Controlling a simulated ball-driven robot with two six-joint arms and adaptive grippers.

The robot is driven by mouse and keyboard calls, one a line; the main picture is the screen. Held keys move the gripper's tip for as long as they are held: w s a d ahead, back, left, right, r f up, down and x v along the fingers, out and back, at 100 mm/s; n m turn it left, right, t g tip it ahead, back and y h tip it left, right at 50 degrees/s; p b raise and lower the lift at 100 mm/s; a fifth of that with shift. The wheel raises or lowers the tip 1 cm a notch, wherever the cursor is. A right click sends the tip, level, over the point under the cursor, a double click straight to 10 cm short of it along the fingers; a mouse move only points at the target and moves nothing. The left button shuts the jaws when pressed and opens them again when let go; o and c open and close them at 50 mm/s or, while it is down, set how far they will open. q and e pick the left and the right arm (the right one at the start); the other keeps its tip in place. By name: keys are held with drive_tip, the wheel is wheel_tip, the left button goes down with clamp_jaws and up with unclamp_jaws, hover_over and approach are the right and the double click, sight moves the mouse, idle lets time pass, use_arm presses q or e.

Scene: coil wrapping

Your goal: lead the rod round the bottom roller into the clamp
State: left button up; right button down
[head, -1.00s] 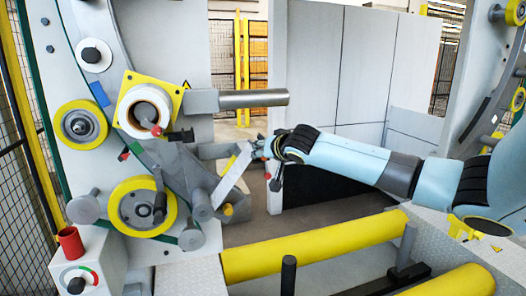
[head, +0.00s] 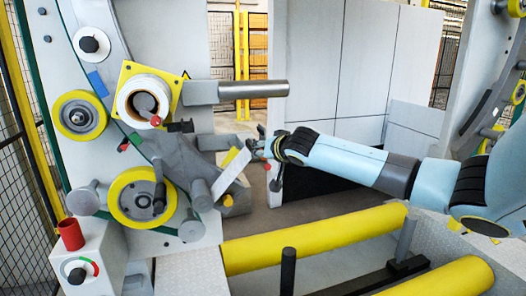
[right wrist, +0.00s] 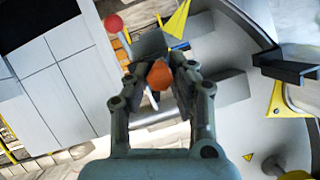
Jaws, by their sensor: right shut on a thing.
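The bottom roller is a yellow-rimmed wheel (head: 118,199) on the grey machine side, low at the left of the head view. My right gripper (head: 262,150) is to the right of it and higher, apart from it. In the right wrist view, the gripper (right wrist: 155,80) is shut around a small orange-ended piece (right wrist: 159,75). This looks like the end of the rod; the rest of its length is hidden. A pale flat bar (head: 232,180) lies just left of the gripper. I cannot tell which part is the clamp. My left gripper is not in view.
A second yellow-rimmed wheel (head: 80,114) sits above. A grey cylinder (head: 255,89) juts right over the gripper. A red-ended pin (right wrist: 113,23) is near the fingers. A long yellow roller (head: 320,240) crosses the front. A grey panel (head: 360,60) stands behind.

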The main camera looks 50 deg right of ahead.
drive_tip(key=c, duration=1.1)
unclamp_jaws()
drive_tip(key=shift+v, duration=6)
